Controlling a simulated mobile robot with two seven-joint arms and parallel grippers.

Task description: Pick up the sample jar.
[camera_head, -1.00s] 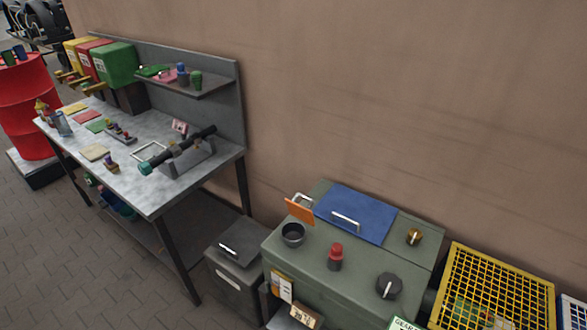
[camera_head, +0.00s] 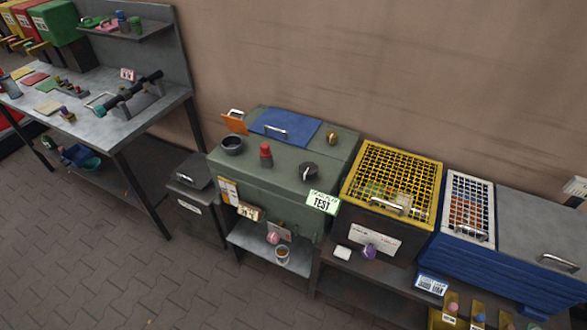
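A small round jar with an amber-brown filling (camera_head: 282,255) stands on the low grey shelf of the green machine; it looks like the sample jar, but its label is too small to read. A pink round item (camera_head: 273,238) sits just behind it to the left. Several other small containers show, such as a purple one (camera_head: 369,251) on the dark bench to the right and a red-capped one (camera_head: 265,154) on top of the machine. Neither of my grippers is in view.
The green machine (camera_head: 270,200) overhangs the shelf (camera_head: 255,243). A grey bin (camera_head: 190,194) stands left of it, and a grey workbench (camera_head: 110,128) farther left. A yellow mesh crate (camera_head: 425,205) and blue crate (camera_head: 460,255) stand right. The paved floor in front is clear.

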